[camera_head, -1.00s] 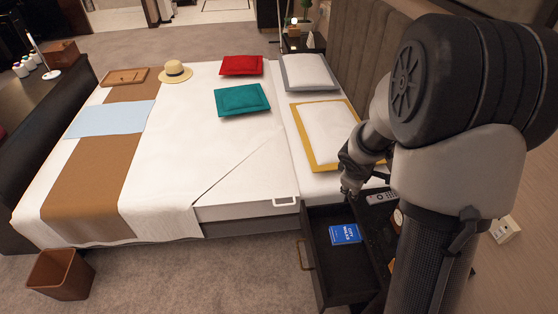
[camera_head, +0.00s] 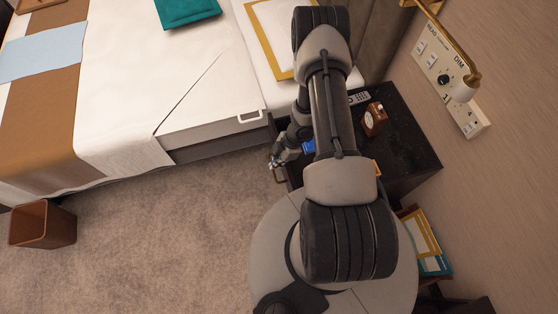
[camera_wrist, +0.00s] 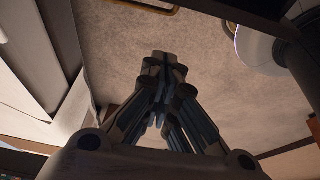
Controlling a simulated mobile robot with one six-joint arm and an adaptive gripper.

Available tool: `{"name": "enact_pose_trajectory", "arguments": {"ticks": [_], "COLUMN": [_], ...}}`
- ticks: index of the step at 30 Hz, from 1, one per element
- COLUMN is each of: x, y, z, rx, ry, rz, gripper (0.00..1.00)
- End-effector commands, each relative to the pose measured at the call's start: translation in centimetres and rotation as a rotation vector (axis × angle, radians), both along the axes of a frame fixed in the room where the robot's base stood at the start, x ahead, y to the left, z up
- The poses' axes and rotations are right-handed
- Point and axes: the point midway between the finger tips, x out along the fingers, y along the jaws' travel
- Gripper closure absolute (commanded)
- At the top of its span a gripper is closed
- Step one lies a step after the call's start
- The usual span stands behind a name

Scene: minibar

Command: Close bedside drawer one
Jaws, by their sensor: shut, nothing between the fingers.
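The black bedside cabinet (camera_head: 415,150) stands at the right of the bed, against the wall. Its drawer sticks out to the left, toward the open carpet, largely hidden under my arm. Part of a blue book (camera_head: 308,147) shows inside it. The drawer's brass handle (camera_head: 280,177) shows at its outer end, and a brass handle (camera_wrist: 145,7) is also at the top of the wrist view. My gripper (camera_head: 273,164) is shut and empty, close to the handle and drawer front. I cannot tell whether it touches them. In the wrist view, the closed fingers (camera_wrist: 165,68) point toward the carpet.
A brown bottle (camera_head: 375,118) and a remote (camera_head: 358,98) are on the cabinet top. The bed (camera_head: 215,120) borders the drawer's far side. Framed items (camera_head: 425,235) stand lower right. Carpet (camera_head: 180,225) is clear left of my base.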

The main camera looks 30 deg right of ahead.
Motion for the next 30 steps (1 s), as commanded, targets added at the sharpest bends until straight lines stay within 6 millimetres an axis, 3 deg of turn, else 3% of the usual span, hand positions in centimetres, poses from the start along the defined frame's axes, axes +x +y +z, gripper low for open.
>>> {"name": "enact_pose_trajectory", "arguments": {"ticks": [3,10,12,18,30], "x": [0.2,0.7,0.4,-0.3,-0.4], "y": [0.9,2.4,0.7,-1.2,-1.7], "z": [-3.0,-7.5,-6.9,-6.8,-6.7], "rx": [0.001,-0.001,-0.003,-0.001,-0.002], "ry": [0.002,0.001,-0.002,-0.001,0.0], "rz": [0.001,0.001,-0.006,-0.004,-0.001], "gripper": [1.0,1.0,1.0,1.0,1.0]}}
